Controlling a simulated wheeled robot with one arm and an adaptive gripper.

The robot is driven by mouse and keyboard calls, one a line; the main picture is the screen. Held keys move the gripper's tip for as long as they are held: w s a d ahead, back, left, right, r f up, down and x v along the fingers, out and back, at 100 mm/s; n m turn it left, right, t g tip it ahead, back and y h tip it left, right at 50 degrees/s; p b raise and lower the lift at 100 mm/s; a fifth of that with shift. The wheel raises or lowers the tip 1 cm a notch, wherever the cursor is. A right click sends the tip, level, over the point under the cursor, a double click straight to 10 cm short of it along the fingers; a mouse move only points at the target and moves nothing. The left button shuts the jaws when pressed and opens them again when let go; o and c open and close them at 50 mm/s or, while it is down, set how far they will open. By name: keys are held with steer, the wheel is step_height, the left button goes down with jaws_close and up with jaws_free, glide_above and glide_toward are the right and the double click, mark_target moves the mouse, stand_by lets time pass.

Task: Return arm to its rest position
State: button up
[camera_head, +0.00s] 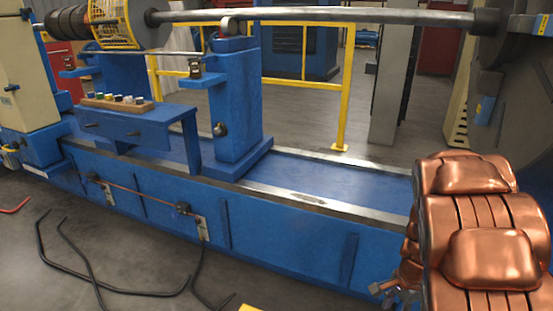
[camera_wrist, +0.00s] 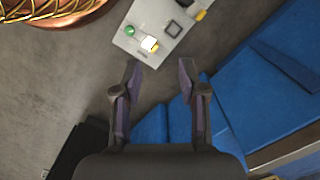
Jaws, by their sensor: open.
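My gripper (camera_wrist: 160,72) shows in the wrist view, its two dark fingers spread apart with nothing between them. Beyond the fingertips is a light grey panel (camera_wrist: 180,47) with a green button, a white and yellow piece and a dark square. Blue metalwork (camera_wrist: 255,95) lies to the right of the fingers, and grey floor shows to the left. My gripper is not visible in the head view, so its place relative to the rotor stand (camera_head: 235,105) there cannot be told.
A long blue bed (camera_head: 275,240) carries the stand and a shaft (camera_head: 330,16). A blue shelf holds a wooden block (camera_head: 118,104) with several small coloured pieces. Large copper-coloured rounded parts (camera_head: 490,255) fill the lower right. A black cable (camera_head: 75,245) lies on the floor. A yellow railing (camera_head: 345,100) stands behind.

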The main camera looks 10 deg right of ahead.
steer(key=s+a+r+n+p, duration=0.2)
steer(key=a+r+p, duration=0.15)
steer(key=r, duration=0.45)
steer(key=s+a+r+n+p, duration=0.2)
steer(key=a+r+n+p, duration=0.15)
steer(key=r, duration=0.45)
steer(key=s+a+r+n+p, duration=0.3)
steer(key=s+r+p, duration=0.2)
steer(key=r, duration=0.3)
steer(key=s+a+r+n+g+p, duration=0.1)
steer(key=s+a+r+n+p, duration=0.2)
steer(key=r, duration=0.5)
steer(key=s+a+r+n+p, duration=0.4)
steer(key=s+r+p, duration=0.4)
steer(key=s+r, duration=0.1)
steer(key=shift+s+g+h, duration=0.3)
steer(key=shift+h, duration=0.1)
steer(key=shift+r+n, duration=0.1)
steer(key=shift+n, duration=0.15)
